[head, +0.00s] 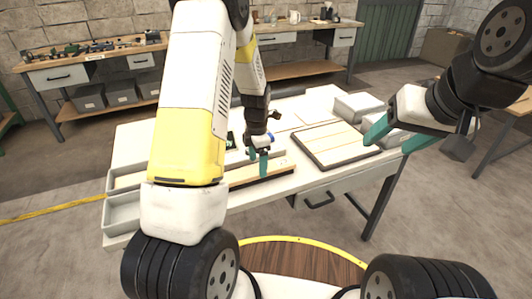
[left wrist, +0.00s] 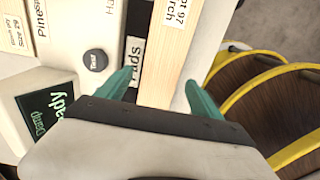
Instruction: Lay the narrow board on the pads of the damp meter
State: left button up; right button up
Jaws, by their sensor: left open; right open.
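The narrow board (left wrist: 163,50) is pale wood with a white label, and it lies between the fingers of my left gripper (left wrist: 162,92) in the left wrist view. That gripper (head: 260,163) is open, one finger on each side of the board (head: 278,173). The damp meter (left wrist: 67,62) has a dark "Ready" screen, a round Test button and a "Pads" label right beside the board. The pads themselves are hidden, and I cannot tell whether the board rests on them.
The white table (head: 245,199) also carries a framed wooden panel (head: 335,145), grey bins (head: 357,106) at the back right and a grey tray (head: 121,210) at the left. A drawer hangs under its front edge. Workbenches stand along the wall.

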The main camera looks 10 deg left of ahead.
pick_arm(q)
jog(key=s+d+r+m+t+h, duration=0.1)
jog(key=s+r+m, duration=0.4)
jog(key=r, duration=0.7)
jog(key=s+r+m+t+h, duration=0.15)
jog(key=s+r+m, duration=0.3)
jog(key=r, duration=0.75)
jog(key=s+r+m+t, duration=0.2)
jog(key=s+m, duration=0.5)
jog(key=m, duration=0.1)
jog(key=s+d+r+m+t, duration=0.1)
jog(key=s+r+m, duration=0.2)
jog(key=s+m, duration=0.4)
jog(key=shift+s+d+r+m+t, duration=0.15)
jog(key=shift+s+r+m+t, duration=0.2)
jog(key=shift+s+m, duration=0.1)
